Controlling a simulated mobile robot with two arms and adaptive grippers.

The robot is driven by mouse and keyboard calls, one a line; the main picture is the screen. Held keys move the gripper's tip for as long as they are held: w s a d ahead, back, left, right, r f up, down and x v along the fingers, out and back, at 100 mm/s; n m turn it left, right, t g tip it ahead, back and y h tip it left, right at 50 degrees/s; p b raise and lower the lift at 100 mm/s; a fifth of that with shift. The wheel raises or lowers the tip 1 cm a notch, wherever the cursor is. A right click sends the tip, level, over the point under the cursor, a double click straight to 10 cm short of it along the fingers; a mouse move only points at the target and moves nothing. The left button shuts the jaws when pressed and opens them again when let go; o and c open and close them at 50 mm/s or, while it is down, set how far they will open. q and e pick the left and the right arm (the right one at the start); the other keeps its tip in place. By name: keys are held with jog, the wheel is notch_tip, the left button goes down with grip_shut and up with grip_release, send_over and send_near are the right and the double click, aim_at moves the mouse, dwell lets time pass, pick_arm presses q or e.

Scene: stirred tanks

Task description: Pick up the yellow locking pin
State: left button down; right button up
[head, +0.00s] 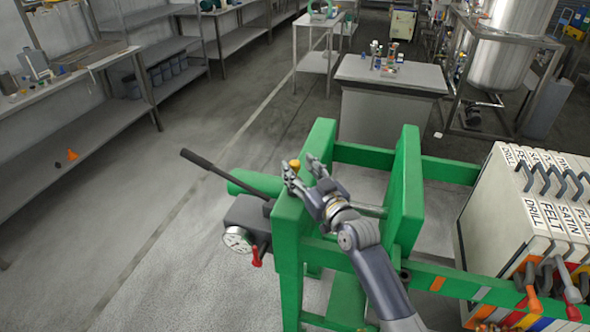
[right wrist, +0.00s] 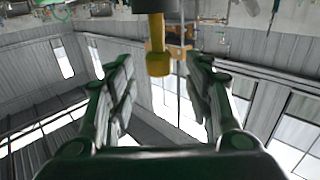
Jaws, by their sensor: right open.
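The yellow locking pin (head: 295,163) is a small yellow knob at the top of the green frame's left upright (head: 289,228). In the right wrist view the yellow pin (right wrist: 158,60) stands out from a dark cylindrical part, in the gap between the fingers near their tips. My right gripper (head: 302,168) is open, its two fingers spread on either side of the pin. I see clear space between each finger and the pin in the right wrist view (right wrist: 161,72). The pin's far end is hidden in the dark part. My left gripper is not in view.
A black lever (head: 215,167), a round gauge (head: 237,239) and a red handle (head: 256,257) sit left of the frame. Labelled cloth plates (head: 530,205) hang at the right. A grey table (head: 395,75) with small bottles stands behind. The floor at left is clear.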

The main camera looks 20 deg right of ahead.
aim_at(298, 166)
jog(key=w, duration=0.3)
jog(key=shift+w+a, duration=0.1)
jog(key=shift+a, duration=0.2)
grip_shut()
jog(key=shift+r, duration=0.1)
